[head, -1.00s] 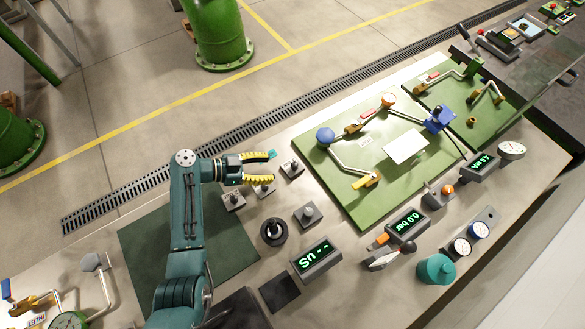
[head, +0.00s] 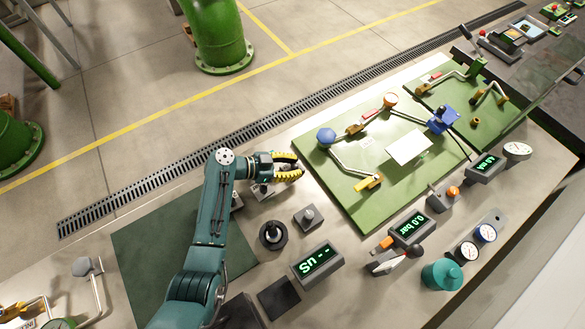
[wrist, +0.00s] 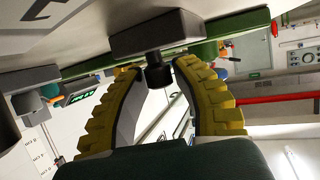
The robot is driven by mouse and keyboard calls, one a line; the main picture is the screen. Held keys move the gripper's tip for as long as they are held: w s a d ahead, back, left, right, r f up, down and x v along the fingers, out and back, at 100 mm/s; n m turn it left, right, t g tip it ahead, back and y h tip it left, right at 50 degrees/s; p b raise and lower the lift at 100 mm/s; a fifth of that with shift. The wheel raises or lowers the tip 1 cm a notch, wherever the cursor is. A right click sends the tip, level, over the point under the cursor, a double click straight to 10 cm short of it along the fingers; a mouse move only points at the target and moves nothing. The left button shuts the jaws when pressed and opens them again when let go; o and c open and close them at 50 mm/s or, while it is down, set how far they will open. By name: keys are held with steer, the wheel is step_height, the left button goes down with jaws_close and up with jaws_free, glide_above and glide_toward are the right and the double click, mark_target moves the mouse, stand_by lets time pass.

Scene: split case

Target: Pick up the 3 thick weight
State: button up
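The weights are grey blocks with knobs on top. One weight (head: 308,218) stands alone on the bench. Another weight (head: 260,192) shows just below my gripper, and one more (head: 237,202) is partly hidden by my arm. My gripper (head: 299,168) is low over the back weight, which it mostly covers in the head view. In the wrist view, a dark knob (wrist: 158,76) under a grey block (wrist: 158,35) lies between the tips of the yellow-ribbed fingers (wrist: 155,72). The fingers are apart; a gap shows left of the knob. I cannot read which weight is number 3.
A round black fixture with a knob (head: 272,235) and a scale display (head: 318,262) stand in front of the weights. A green panel (head: 345,200) with valves and pipes is to the right. A dark green mat (head: 150,250) lies clear at left.

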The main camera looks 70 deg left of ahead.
jaws_close()
steer(key=shift+r, duration=0.15)
